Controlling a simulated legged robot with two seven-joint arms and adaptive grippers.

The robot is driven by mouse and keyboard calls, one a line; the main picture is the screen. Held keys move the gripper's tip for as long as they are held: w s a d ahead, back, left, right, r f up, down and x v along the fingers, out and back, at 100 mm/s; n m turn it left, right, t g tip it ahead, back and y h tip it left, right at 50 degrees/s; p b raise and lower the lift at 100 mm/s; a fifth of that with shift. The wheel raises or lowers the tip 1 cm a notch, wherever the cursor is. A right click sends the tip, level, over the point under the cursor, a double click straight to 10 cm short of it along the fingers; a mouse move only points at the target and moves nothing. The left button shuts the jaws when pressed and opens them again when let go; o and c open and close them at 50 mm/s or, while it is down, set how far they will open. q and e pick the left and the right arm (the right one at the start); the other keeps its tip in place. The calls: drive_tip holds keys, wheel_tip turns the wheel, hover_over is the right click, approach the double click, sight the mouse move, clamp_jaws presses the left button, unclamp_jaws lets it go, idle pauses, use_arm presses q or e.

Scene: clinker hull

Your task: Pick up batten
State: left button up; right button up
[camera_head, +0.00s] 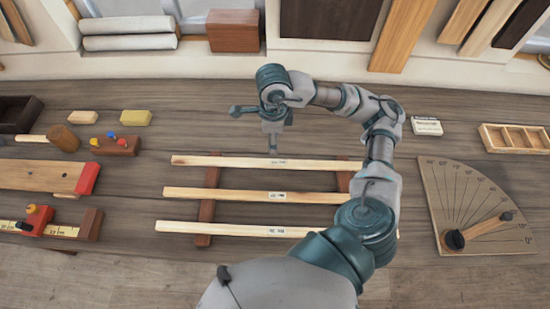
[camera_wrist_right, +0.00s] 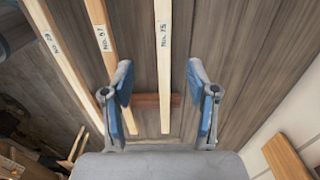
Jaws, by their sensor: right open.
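Three long pale battens lie side by side in the head view: a far one (camera_head: 215,161), a middle one (camera_head: 225,194) and a near one (camera_head: 215,228). Each carries a small white label. My right gripper (camera_head: 272,151) points down above the far batten, near its label. In the right wrist view my right gripper (camera_wrist_right: 159,74) is open, with the batten marked No. 75 (camera_wrist_right: 164,95) lying lengthwise between its blue-padded fingers. The other two battens (camera_wrist_right: 103,40) lie left of it there, the nearer of them close to the left finger. My left gripper is not in view.
The battens rest on dark red crossbars (camera_head: 207,208). Left are a mallet (camera_head: 63,138), a plane-like red-ended block (camera_head: 50,177) and measuring tools. Right are an angle board (camera_head: 470,205) and a divided tray (camera_head: 515,138). The bench's front is largely clear.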

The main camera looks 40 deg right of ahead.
drive_tip(key=b, duration=0.1)
approach(279, 162)
drive_tip(key=shift+a+f, duration=0.5)
drive_tip(key=shift+a, duration=0.25)
drive_tip(key=f, duration=0.1)
drive_tip(key=d+f, duration=0.1)
drive_tip(key=f, duration=0.1)
drive_tip(key=shift+w+d, duration=0.2)
drive_tip(key=shift+d, duration=0.15)
drive_tip(key=shift+d+f, duration=0.15)
drive_tip(key=shift+f, duration=0.2)
drive_tip(key=f, duration=0.2)
drive_tip(key=a+f, duration=0.1)
drive_tip(key=f, duration=0.1)
drive_tip(key=shift+s+a, duration=0.15)
drive_tip(key=shift+s, duration=0.05)
drive_tip(key=shift+f, duration=0.15)
drive_tip(key=shift+d+f, duration=0.1)
drive_tip(key=shift+d, duration=0.35)
drive_tip(key=c, duration=0.8)
drive_tip(key=shift+d, duration=0.15)
clamp_jaws()
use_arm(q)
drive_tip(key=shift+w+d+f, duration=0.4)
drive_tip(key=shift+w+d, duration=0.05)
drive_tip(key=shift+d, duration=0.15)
use_arm(e)
drive_tip(key=shift+a, duration=0.2)
